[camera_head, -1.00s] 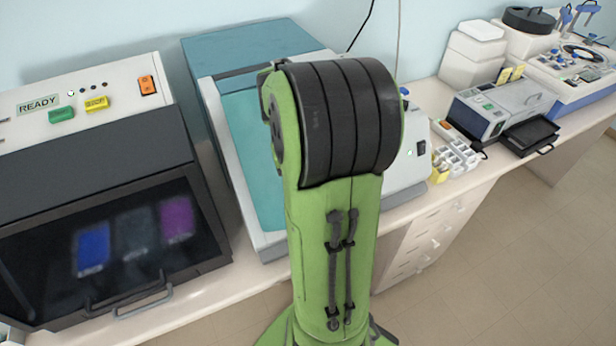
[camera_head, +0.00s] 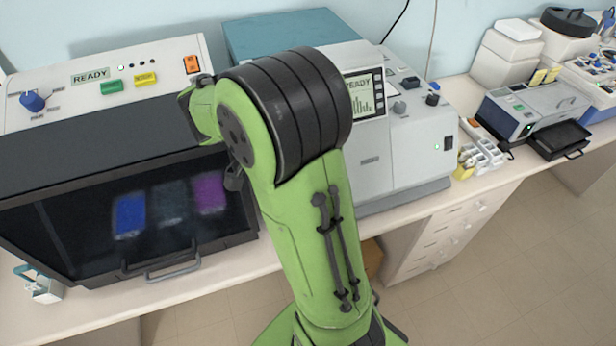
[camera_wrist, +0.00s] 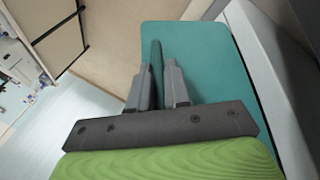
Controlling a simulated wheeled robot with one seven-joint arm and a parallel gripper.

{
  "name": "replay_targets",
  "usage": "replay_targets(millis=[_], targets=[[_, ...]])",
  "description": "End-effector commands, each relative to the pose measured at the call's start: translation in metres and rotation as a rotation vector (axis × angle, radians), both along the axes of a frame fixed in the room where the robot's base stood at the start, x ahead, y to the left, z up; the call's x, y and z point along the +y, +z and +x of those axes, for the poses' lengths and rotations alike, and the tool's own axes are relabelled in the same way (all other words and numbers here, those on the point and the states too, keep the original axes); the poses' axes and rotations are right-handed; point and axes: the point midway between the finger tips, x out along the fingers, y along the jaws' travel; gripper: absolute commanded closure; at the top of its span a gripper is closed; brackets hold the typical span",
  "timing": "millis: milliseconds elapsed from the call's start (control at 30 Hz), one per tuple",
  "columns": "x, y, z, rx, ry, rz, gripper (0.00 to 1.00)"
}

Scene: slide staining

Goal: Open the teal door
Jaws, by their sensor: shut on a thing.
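The teal door (camera_wrist: 205,50) shows in the wrist view as a flat teal panel beside a pale grey machine body (camera_wrist: 265,60). A narrow teal bar (camera_wrist: 156,52), which looks like its handle, stands out in front of the panel. My gripper (camera_wrist: 158,72) is shut on this bar, one grey finger on each side. In the head view my green arm hides the door's front and my gripper. The machine's teal top (camera_head: 290,36) and its grey front with a small screen (camera_head: 365,95) show there. How far the door stands open I cannot tell.
A dark-windowed machine with a READY sign (camera_head: 90,75) stands close on the left, its handle (camera_head: 172,268) jutting forward. Small white racks (camera_head: 482,155) and a blue-grey device (camera_head: 530,105) stand to the right. The floor (camera_head: 500,270) in front is clear.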

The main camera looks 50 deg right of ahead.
Motion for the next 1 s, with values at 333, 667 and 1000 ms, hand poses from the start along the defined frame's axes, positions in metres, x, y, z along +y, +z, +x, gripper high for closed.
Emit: replay_targets(millis=[333,667,1000], targets=[[0.0107,0.0009,0.0066,-0.005,0.007,0.000,1.00],[0.0112,0.0006,0.0069,-0.005,0.008,0.002,1.00],[0.0112,0.0001,0.0064,-0.003,0.007,0.002,0.62]])
